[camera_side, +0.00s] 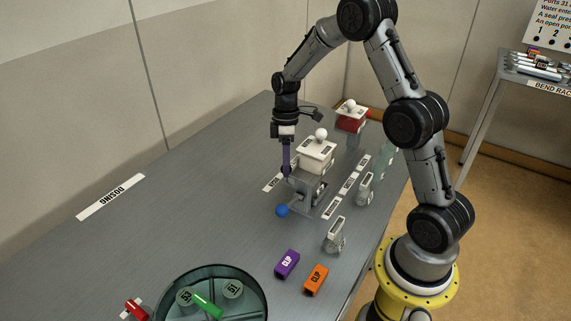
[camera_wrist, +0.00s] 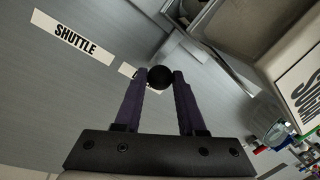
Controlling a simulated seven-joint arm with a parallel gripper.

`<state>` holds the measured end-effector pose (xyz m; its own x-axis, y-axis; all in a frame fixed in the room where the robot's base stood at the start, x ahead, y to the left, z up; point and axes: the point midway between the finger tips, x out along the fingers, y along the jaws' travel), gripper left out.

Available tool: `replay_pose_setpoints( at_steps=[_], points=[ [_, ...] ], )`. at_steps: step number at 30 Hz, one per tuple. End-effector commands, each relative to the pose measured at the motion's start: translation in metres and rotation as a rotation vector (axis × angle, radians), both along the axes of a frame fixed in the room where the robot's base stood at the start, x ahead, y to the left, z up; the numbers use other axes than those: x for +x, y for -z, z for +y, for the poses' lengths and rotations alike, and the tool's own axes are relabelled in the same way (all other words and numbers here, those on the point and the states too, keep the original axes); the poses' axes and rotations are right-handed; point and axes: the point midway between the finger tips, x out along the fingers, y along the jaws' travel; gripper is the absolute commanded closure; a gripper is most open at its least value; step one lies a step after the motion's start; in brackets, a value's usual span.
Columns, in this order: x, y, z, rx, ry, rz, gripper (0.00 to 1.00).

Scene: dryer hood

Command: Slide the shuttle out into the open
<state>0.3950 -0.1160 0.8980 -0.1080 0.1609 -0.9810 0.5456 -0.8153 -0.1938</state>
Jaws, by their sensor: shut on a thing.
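My gripper (camera_side: 286,174) points down at the left side of a grey hood-like housing (camera_side: 308,188) with a white top. In the wrist view, my gripper (camera_wrist: 162,77) has its purple fingers closed on a dark round knob (camera_wrist: 160,79) between the tips. What the knob is fixed to is hidden. The shuttle cannot be told apart clearly; a table label (camera_wrist: 74,38) reads SHUTTLE. A blue ball (camera_side: 282,210) shows at the housing's front left, below and apart from my fingertips in the side view.
A white block with a round knob (camera_side: 317,153) tops the housing, with a red-and-white unit (camera_side: 351,118) behind. Purple (camera_side: 287,264) and orange (camera_side: 316,279) clip blocks and a round green tray (camera_side: 262,290) stand in front. The table's left is mostly clear.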

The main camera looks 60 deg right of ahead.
Motion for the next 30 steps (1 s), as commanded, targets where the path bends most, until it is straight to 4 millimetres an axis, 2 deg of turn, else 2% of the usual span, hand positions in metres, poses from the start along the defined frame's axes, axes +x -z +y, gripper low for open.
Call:
replay_pose_setpoints(
  at_steps=[9, 12, 16, 25, 26, 30],
  points=[
    [0.001, -0.001, -0.079, -0.004, 0.006, -0.005, 1.0],
    [0.001, -0.002, -0.097, -0.005, 0.003, -0.005, 1.0],
    [0.001, -0.002, -0.107, -0.005, 0.001, -0.004, 1.0],
    [0.001, -0.002, -0.108, -0.004, -0.001, -0.005, 1.0],
    [0.001, -0.002, -0.108, -0.004, -0.001, -0.005, 0.55],
    [0.001, -0.001, -0.107, -0.003, 0.0, -0.003, 0.31]
  ],
)
